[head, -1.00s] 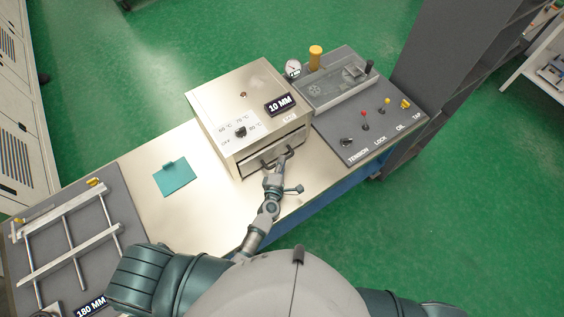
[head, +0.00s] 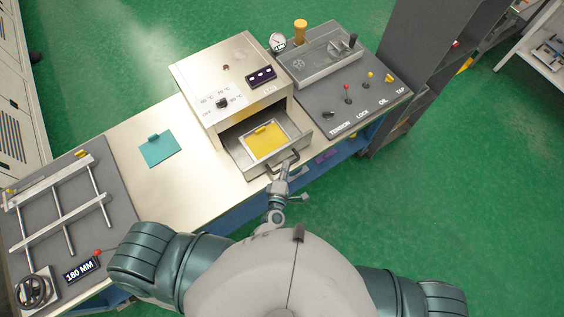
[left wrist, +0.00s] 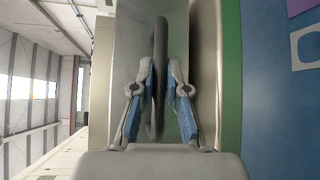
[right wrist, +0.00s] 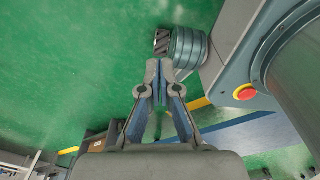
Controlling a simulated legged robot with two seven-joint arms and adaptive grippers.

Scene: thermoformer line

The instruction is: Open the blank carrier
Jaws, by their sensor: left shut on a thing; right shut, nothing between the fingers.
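The blank carrier is a drawer (head: 236,150) pulled out of the front of the metal oven box (head: 232,85). A yellow sheet (head: 265,142) with a small yellow tab lies in it. My left gripper (head: 279,172) is at the drawer's dark handle (head: 288,160). In the left wrist view the fingers of my left gripper (left wrist: 160,85) are shut around the handle bar (left wrist: 159,60). My right gripper (right wrist: 162,75) shows only in the right wrist view, shut and empty, over the green floor.
A teal sheet (head: 160,149) lies on the bench (head: 200,170) left of the oven. A frame with rails (head: 66,215) stands at the far left. A grey control panel (head: 365,95) with levers is right of the oven. A dark shelf (head: 415,60) stands beyond.

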